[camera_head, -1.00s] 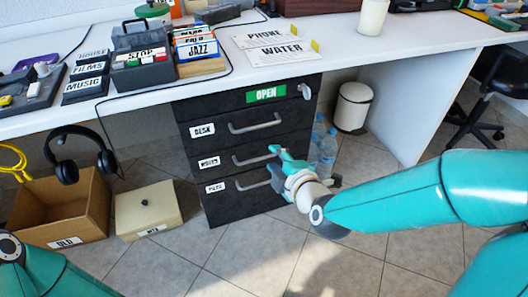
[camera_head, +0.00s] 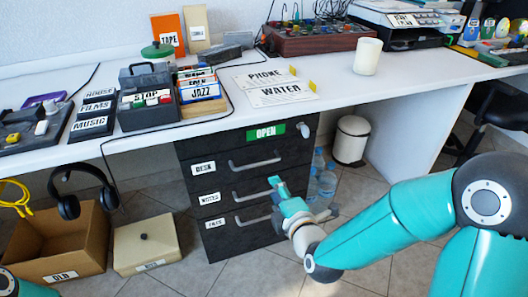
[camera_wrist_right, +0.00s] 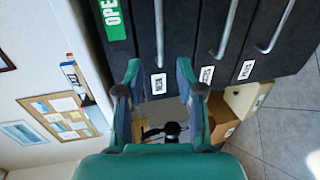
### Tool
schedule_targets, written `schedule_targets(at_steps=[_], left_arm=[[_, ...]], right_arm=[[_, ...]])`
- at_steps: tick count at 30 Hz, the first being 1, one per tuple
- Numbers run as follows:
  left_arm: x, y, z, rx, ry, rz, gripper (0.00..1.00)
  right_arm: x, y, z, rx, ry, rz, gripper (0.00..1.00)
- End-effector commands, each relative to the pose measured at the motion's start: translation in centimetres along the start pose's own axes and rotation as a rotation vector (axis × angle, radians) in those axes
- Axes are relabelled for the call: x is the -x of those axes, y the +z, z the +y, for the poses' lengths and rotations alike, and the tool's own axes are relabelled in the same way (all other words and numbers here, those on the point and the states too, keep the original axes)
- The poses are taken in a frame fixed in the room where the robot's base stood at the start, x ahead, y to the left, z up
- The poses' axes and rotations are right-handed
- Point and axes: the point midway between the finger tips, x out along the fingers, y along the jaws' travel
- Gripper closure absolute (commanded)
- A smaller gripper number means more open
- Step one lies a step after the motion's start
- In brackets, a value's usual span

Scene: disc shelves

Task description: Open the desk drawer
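The black drawer unit (camera_head: 230,229) stands under the white desk with its drawers closed. The drawer labelled DESK (camera_head: 203,168) is below the green OPEN sign (camera_head: 265,132) and has a grey bar handle (camera_head: 256,164). My right gripper (camera_head: 303,195) is open and empty in front of the unit's right side, lower in the picture than the DESK handle. In the right wrist view my fingers (camera_wrist_right: 158,70) are spread, with the DESK handle (camera_wrist_right: 158,30) lined up between them, apart from them. My left gripper is out of view.
Lower handles (camera_head: 253,194) belong to further drawers. Water bottles (camera_head: 324,183) and a white bin (camera_head: 351,140) stand right of the unit. An open cardboard box (camera_head: 88,238) and a lidded box (camera_head: 147,243) are on the floor left. Floor in front is clear.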

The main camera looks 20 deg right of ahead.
Motion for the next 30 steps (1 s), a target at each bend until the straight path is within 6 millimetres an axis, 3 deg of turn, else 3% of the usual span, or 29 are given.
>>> schedule_targets(at_steps=[9,16,22,30], left_arm=[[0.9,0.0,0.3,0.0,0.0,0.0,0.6],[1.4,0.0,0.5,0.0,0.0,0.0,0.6],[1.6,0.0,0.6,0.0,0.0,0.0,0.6],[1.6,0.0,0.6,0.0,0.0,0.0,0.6]], right_arm=[[-7.2,0.0,0.0,-0.001,0.0,-0.001,0.63],[-11.6,0.0,0.0,-0.001,0.0,0.0,0.63],[-13.6,0.0,0.0,0.0,0.001,0.001,0.63],[-14.1,-0.1,-0.1,0.0,-0.001,0.001,0.63]])
